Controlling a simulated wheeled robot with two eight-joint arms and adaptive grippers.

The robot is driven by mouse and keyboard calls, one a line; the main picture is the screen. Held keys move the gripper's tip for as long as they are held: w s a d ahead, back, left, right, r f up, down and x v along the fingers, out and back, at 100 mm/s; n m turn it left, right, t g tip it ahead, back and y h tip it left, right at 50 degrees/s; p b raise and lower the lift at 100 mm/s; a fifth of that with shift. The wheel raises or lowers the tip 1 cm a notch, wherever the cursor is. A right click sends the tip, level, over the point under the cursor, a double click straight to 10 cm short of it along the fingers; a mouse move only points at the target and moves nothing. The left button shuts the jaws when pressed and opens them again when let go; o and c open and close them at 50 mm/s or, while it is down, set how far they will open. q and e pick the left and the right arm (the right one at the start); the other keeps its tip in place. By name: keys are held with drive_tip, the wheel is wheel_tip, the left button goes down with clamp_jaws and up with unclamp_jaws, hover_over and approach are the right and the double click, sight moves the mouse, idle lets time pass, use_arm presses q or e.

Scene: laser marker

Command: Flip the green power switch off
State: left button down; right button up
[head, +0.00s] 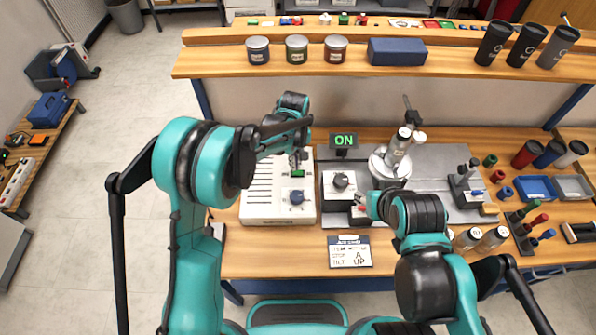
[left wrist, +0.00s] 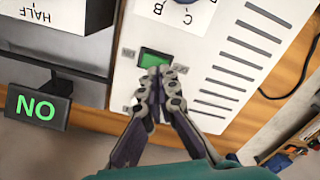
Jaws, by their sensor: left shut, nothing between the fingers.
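The green power switch (head: 298,173) is on the white control box (head: 262,208), above a blue knob. In the left wrist view the switch (left wrist: 152,58) shows as a green rocker in the box's panel. My left gripper (head: 298,160) is shut and empty, its fingertips (left wrist: 163,76) right at the switch's near edge and covering part of it. I cannot tell whether they touch it. The sign (head: 343,141) behind the box is lit green and reads ON. My right gripper (head: 364,205) is low beside the grey dial box; its fingers are too small to judge.
A dial box (head: 341,185) stands right of the control box. A metal marker stand (head: 398,155) rises behind my right arm. An instruction card (head: 349,252) lies at the front edge. A shelf with tins (head: 297,50) runs above the bench. Cups and trays (head: 536,188) fill the right side.

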use_arm(q)
drive_tip(key=shift+f+b, duration=1)
drive_tip(key=shift+f, duration=0.25)
idle(0.6)
drive_tip(key=shift+r, duration=0.1)
drive_tip(key=shift+r+p, duration=2.15)
drive_tip(key=shift+r, duration=1.3)
